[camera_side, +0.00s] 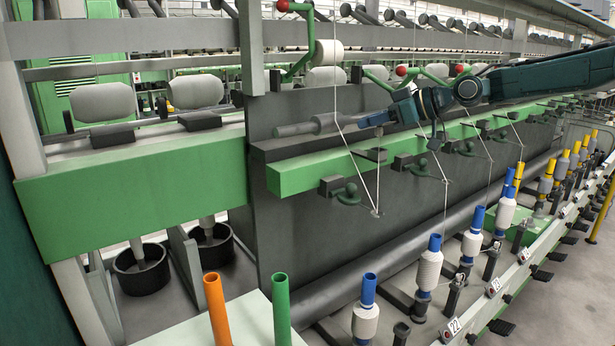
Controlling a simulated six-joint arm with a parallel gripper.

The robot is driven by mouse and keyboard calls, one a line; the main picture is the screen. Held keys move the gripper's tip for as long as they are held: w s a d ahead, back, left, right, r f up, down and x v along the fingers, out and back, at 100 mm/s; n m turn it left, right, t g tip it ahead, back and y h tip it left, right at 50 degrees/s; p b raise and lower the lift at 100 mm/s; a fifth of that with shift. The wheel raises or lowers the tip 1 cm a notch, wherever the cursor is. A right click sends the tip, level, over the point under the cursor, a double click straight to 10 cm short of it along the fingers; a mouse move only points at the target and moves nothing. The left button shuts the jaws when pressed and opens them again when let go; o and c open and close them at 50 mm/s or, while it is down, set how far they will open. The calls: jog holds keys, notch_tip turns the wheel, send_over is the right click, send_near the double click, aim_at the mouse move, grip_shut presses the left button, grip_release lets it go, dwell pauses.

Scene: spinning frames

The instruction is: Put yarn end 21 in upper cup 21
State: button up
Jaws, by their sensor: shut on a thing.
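A thin white yarn (337,90) hangs from above, passes by the tool, and runs down to a small guide (376,212) below the green rail. I cannot make out a loose yarn end or any number on a cup. Small grey and green fittings (345,190) sit on the rail.
A green rail (300,175) runs across the middle. Several blue-topped bobbins, one near the front (366,310), stand below. Plates read 22 (453,325) and 23. An orange tube (215,305) and a green tube (281,310) stand front left. Yarn rolls (103,101) lie at left.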

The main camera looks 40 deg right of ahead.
jog(key=shift+f, duration=2.1)
jog(key=o, duration=0.7)
jog(key=shift+o, duration=0.2)
jog(key=shift+s, duration=0.1)
jog(key=v, duration=1.3)
jog(key=shift+s+d, duration=0.2)
jog(key=shift+s, duration=0.1)
